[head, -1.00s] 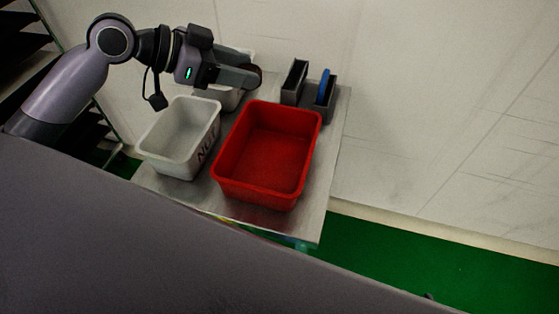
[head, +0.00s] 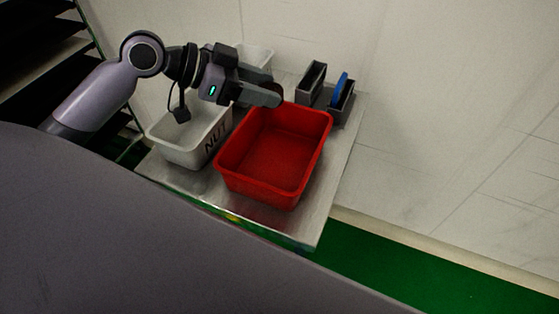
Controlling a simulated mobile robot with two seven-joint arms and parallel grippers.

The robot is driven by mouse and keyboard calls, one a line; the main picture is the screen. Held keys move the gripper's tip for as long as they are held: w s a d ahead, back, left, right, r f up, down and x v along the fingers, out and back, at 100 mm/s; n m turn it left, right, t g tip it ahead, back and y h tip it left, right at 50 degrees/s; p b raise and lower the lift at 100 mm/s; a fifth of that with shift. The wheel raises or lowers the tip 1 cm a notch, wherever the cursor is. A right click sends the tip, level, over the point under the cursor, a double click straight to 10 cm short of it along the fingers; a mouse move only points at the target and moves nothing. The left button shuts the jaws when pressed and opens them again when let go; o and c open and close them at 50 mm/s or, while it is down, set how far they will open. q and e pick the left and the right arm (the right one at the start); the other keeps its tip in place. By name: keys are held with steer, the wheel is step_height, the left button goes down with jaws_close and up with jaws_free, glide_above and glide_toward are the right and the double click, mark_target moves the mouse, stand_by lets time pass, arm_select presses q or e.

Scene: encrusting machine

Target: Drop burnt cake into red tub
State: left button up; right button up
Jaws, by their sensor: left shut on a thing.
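The red tub (head: 272,190) stands on the metal table in the middle of the head view, and its visible inside is empty. My left gripper (head: 277,96) is at the tub's far left rim, a little above it. It is shut on a small dark brown thing, the burnt cake (head: 281,90), which shows only in part at the fingertips. My right gripper is not in view.
A white tub marked NUT (head: 180,152) stands left of the red tub, partly behind my left arm. Another pale tub (head: 256,56) is behind the gripper. Grey holders (head: 312,84), one with a blue item (head: 339,90), stand behind right on the metal table (head: 335,172).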

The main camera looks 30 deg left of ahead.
arm_select(q)
step_height(320, 180, down, 4)
steer(key=b, duration=0.3)
steer(key=shift+f, duration=0.1)
steer(key=o, duration=1.1)
steer(key=shift+b+v, duration=0.7)
steer(key=shift+v, duration=2.9)
